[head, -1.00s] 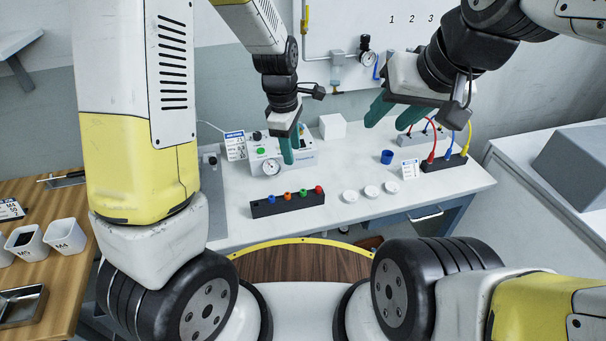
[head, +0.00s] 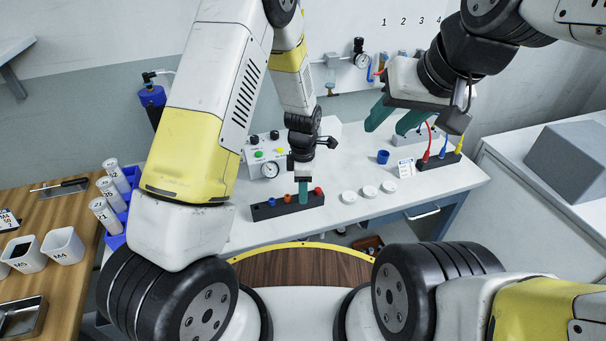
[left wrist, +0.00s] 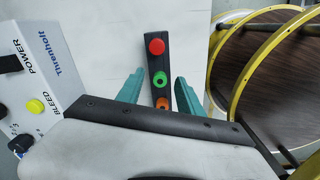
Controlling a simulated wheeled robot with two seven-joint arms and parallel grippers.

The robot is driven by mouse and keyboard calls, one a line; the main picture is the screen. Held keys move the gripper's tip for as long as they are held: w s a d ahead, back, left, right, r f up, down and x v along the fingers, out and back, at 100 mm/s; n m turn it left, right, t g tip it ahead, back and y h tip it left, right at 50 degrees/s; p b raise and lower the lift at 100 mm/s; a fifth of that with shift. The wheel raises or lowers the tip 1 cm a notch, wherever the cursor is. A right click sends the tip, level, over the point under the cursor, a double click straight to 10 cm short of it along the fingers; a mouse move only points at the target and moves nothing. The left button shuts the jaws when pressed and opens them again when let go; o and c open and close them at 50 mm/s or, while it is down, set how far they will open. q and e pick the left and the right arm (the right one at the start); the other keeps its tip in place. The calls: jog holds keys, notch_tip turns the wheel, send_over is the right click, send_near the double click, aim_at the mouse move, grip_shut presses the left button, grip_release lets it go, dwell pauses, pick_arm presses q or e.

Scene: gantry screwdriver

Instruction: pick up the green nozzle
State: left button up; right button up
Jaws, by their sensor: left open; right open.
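The green nozzle (left wrist: 159,79) stands in a dark rack between a red nozzle (left wrist: 156,46) and an orange nozzle (left wrist: 163,103) in the left wrist view. My left gripper (left wrist: 162,84) is open, its teal fingers on either side of the rack around the green nozzle. In the head view, my left gripper (head: 303,197) is over the rack (head: 262,213) and hides the green nozzle. The red nozzle (head: 318,191), orange nozzle (head: 288,198) and blue nozzle (head: 271,202) show beside it. My right gripper (head: 377,113) is open and empty above the table's right part.
White round dishes (head: 367,192), a blue cup (head: 383,157) and a block with coloured cables (head: 438,160) are to the right.

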pick_arm(q)
jog(key=shift+f, duration=0.1)
jog(key=shift+c, duration=0.4)
grip_shut()
